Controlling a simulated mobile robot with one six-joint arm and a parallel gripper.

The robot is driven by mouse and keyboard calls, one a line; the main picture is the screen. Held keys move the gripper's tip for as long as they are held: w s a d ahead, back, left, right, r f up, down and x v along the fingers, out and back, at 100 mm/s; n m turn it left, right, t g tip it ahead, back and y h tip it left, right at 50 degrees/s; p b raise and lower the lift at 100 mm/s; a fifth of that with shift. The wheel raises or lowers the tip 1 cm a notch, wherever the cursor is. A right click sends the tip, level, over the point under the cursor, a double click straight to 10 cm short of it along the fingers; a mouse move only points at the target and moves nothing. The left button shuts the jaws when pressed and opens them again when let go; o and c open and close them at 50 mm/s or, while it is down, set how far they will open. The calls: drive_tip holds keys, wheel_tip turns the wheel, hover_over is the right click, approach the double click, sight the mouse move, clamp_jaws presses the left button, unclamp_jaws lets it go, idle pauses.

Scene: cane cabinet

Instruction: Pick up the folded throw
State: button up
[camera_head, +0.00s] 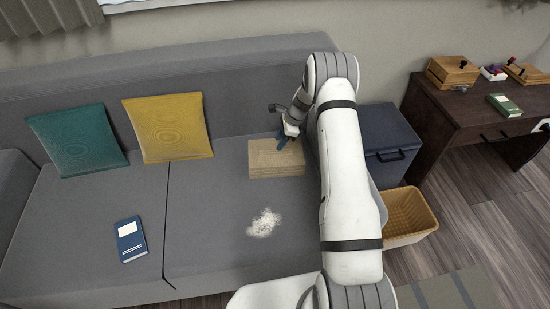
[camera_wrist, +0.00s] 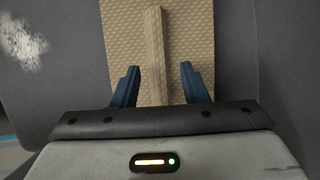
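The folded throw is a beige, flat block (camera_head: 277,165) lying on the right seat of the grey sofa, against the backrest. In the wrist view the throw (camera_wrist: 192,40) has a woven texture, with a narrow raised strip running along its middle. My gripper (camera_head: 282,143) is over the throw, at its upper right part. In the wrist view my gripper (camera_wrist: 158,72) is open, its two blue fingers on either side of the strip, with gaps between. Whether the fingertips touch the throw's top I cannot tell. My arm hides the sofa to the right of it.
A white patch (camera_head: 264,223) is on the seat in front of the throw. A yellow cushion (camera_head: 168,128), a teal cushion (camera_head: 77,141) and a blue book (camera_head: 130,239) lie to the left. A wicker basket (camera_head: 408,214) and a dark bin (camera_head: 388,140) stand right of my arm.

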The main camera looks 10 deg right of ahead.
sight(276, 155)
drive_tip(key=x, duration=0.3)
drive_tip(key=shift+f, duration=0.3)
drive_tip(key=shift+c, duration=0.6)
clamp_jaws()
idle(0.5)
